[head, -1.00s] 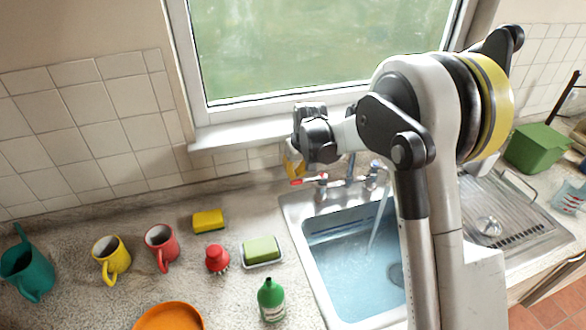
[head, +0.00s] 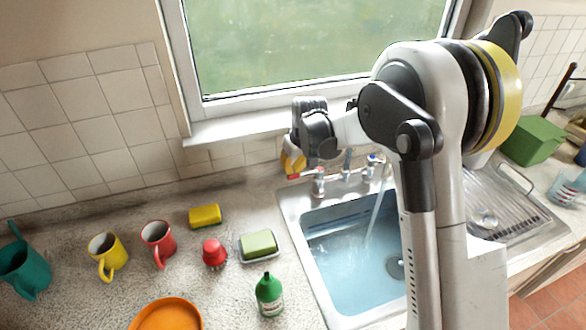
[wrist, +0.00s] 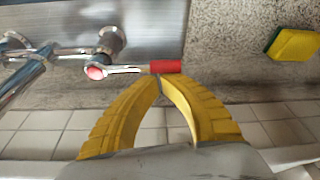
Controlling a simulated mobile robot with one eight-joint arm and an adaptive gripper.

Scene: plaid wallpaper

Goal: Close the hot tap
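The hot tap (wrist: 105,55) is chrome with a red spot on its hub and a lever that ends in a red grip (wrist: 166,67). In the head view the hot tap (head: 318,183) stands at the sink's back left, its lever pointing left. My yellow-fingered gripper (wrist: 160,82) is shut, with its fingertips together right beside the red grip. Whether they touch it is unclear. In the head view my gripper (head: 293,172) partly hides the grip. Water (head: 375,215) runs from the spout into the sink (head: 292,206).
The window sill and tiled wall are close behind my gripper. A second tap (head: 373,162) stands right of the spout. A yellow sponge (head: 205,215), green soap on a dish (head: 258,244), a red brush (head: 214,252), a green bottle (head: 269,295) and mugs stand on the left counter.

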